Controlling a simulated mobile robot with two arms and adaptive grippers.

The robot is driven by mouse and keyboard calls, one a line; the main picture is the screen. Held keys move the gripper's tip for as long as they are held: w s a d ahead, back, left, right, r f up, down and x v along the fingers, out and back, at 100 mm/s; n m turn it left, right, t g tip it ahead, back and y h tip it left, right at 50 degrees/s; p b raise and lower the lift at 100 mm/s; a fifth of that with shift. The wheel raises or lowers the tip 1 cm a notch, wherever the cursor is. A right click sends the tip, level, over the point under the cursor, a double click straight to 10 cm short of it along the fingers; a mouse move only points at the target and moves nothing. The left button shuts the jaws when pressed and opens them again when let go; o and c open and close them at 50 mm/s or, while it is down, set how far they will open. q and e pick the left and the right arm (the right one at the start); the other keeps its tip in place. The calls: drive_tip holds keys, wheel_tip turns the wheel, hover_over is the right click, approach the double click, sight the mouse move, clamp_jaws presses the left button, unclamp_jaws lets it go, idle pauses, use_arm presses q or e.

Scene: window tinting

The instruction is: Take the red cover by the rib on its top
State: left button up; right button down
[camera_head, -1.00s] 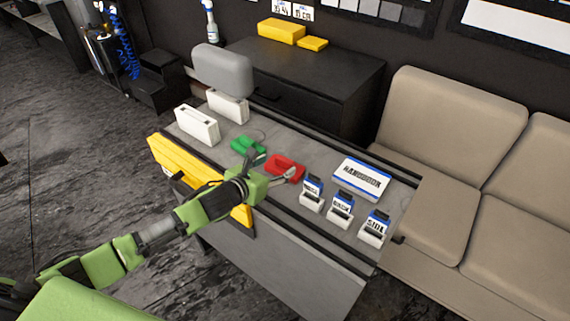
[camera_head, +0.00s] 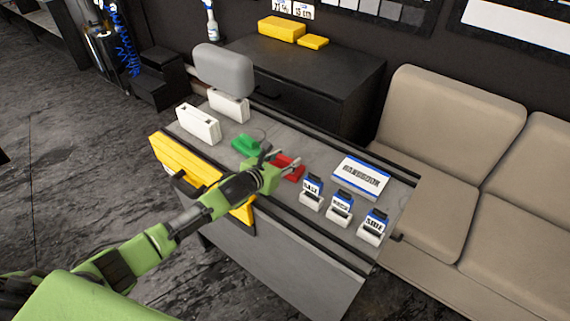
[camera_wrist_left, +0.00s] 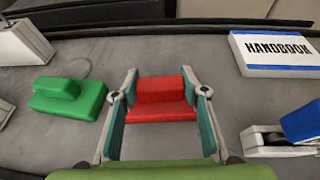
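The red cover (camera_head: 291,171) lies on the grey table top, partly hidden behind my left gripper in the head view. In the left wrist view the red cover (camera_wrist_left: 161,114) lies flat with its raised rib (camera_wrist_left: 161,88) on top. My left gripper (camera_head: 281,158) is open. In the wrist view its two fingers (camera_wrist_left: 161,92) stand left and right of the red cover's rib, with a gap on each side narrow at the fingertips. I cannot tell whether they touch it. My right gripper is not in view.
A green cover (camera_head: 246,145) lies to the left of the red one. White cases (camera_head: 198,125) stand at the table's left end. A yellow case (camera_head: 187,172) is at the front edge.

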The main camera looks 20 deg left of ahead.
use_arm(q)
drive_tip(key=shift+r, duration=0.1)
drive_tip(key=shift+c, duration=0.5)
drive_tip(key=shift+r+b, duration=0.3)
drive_tip(key=shift+r, duration=0.35)
drive_tip(key=s+a+r+b, duration=0.2)
drive_tip(key=s+a+r, duration=0.4)
drive_tip(key=a+r, duration=0.5)
drive_tip(key=shift+a+r+b, duration=0.25)
drive_tip(key=shift+a+b, duration=0.15)
drive_tip(key=shift+a, duration=0.4)
